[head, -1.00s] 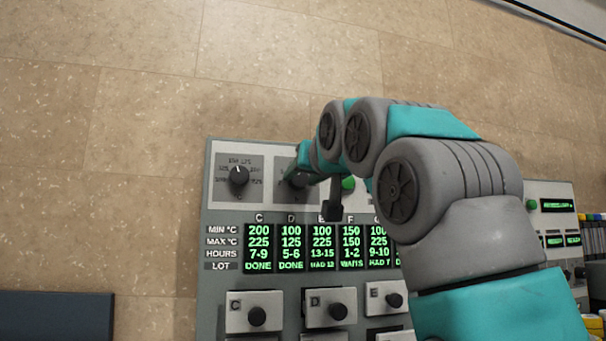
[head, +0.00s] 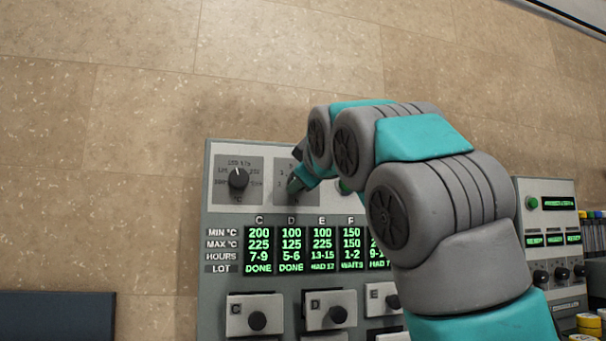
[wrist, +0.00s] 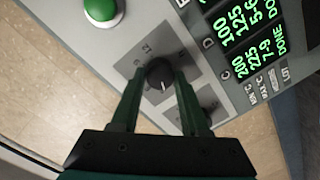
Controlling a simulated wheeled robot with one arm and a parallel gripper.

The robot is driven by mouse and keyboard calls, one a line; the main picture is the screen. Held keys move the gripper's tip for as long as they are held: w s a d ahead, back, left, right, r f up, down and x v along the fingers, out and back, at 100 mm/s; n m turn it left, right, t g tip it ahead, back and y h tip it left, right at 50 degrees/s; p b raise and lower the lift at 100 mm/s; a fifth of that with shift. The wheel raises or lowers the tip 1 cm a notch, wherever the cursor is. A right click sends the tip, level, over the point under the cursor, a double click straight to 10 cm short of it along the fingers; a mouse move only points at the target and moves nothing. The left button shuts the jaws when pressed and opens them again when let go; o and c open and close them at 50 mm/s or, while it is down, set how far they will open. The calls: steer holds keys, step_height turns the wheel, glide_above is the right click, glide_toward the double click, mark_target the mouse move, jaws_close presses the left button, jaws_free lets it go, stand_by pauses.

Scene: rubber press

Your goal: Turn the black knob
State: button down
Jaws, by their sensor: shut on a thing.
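The black knob (wrist: 159,74) sits on a grey dial plate with printed marks, and a white line shows on its face. My gripper (wrist: 156,80) has one dark green finger on each side of it, shut on it. In the head view my gripper (head: 298,184) is at the second dial plate (head: 283,171), and the fingers and wrist hide most of that knob. Another black knob (head: 238,179) is on the dial plate to the left, its white line pointing up. In the wrist view it is partly hidden by a finger.
A green button (wrist: 102,7) is beside the gripped knob. Below the dials is a lit green display (head: 291,243), then lettered drawers with black knobs (head: 257,318). A second grey machine (head: 551,230) stands at the right.

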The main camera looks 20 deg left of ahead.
steer(key=shift+a+n+h+p, duration=0.15)
steer(key=shift+n+p, duration=0.3)
steer(key=shift+n, duration=1.05)
steer(key=shift+d+n+h+p, duration=0.15)
steer(key=shift+n+p, duration=0.3)
steer(key=shift+n, duration=1.05)
steer(key=shift+a, duration=0.15)
steer(key=shift+c, duration=2)
jaws_free()
steer(key=shift+s, duration=0.1)
steer(key=b+v, duration=0.1)
steer(key=v, duration=0.6)
steer(key=shift+s, duration=0.35)
steer(key=shift+f, duration=0.1)
